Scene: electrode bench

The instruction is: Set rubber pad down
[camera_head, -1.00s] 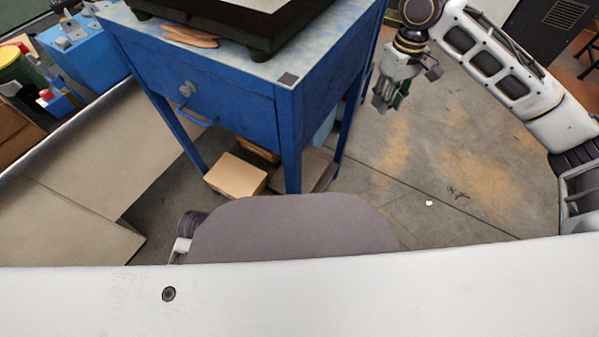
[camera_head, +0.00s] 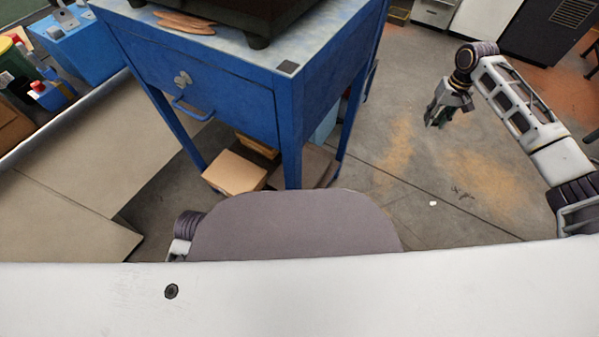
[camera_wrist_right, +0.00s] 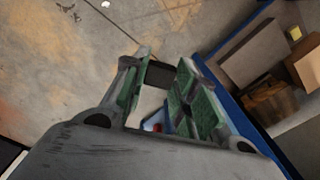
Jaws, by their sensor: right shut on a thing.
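My right gripper (camera_head: 437,120) hangs over the floor to the right of the blue table (camera_head: 220,100), apart from it. In the right wrist view the same gripper (camera_wrist_right: 160,85) has its green-padded fingers on either side of a small dark piece, which looks like the rubber pad (camera_wrist_right: 160,74), and is shut on it. My left gripper is out of view.
A dark machine (camera_head: 240,15) stands on the table top, with brownish gloves (camera_head: 185,22) beside it. A drawer handle (camera_head: 190,108) juts from the table front. Cardboard boxes (camera_head: 235,172) sit under it. The floor (camera_head: 400,170) on the right is open.

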